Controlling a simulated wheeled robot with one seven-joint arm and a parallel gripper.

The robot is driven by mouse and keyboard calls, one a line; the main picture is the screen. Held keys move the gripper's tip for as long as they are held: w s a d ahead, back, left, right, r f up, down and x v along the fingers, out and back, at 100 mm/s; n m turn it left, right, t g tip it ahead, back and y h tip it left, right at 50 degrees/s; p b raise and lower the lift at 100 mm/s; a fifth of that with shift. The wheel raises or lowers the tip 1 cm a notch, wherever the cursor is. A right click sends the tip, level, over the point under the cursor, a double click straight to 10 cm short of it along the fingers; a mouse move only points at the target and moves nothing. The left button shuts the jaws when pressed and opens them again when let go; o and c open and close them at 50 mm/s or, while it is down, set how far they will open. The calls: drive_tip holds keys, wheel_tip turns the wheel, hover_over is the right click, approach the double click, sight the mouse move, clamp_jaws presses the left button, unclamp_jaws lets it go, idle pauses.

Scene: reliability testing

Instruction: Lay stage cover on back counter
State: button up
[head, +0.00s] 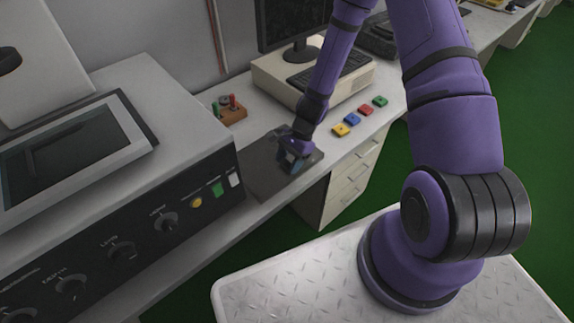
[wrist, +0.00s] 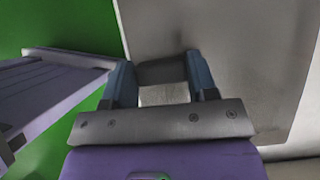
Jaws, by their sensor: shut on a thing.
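A flat dark grey plate, which looks like the stage cover (head: 264,178), is at the counter beside the big grey machine, near the front edge. Its grey face fills much of the wrist view (wrist: 255,55). My gripper (head: 293,160) is over the plate's right part. In the wrist view my gripper (wrist: 162,88) has its two blue fingers on either side of a small grey block, which looks like the cover's grip (wrist: 163,95). It is shut on it. I cannot tell whether the plate touches the counter or hangs just above it.
The machine (head: 190,150) with knobs and a screen stands close on the left. Behind are a red-and-green button box (head: 230,110) and a computer (head: 275,78) with keyboard. Coloured blocks (head: 352,119) lie to the right. White drawers (head: 345,185) are under the counter (head: 222,228).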

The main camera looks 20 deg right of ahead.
drive_tip(key=shift+f, duration=0.65)
drive_tip(key=shift+a+f, duration=0.2)
drive_tip(key=shift+f, duration=0.15)
drive_tip(key=o, duration=1)
drive_tip(key=shift+f, duration=0.1)
drive_tip(key=v, duration=1.2)
drive_tip(key=shift+r, duration=0.25)
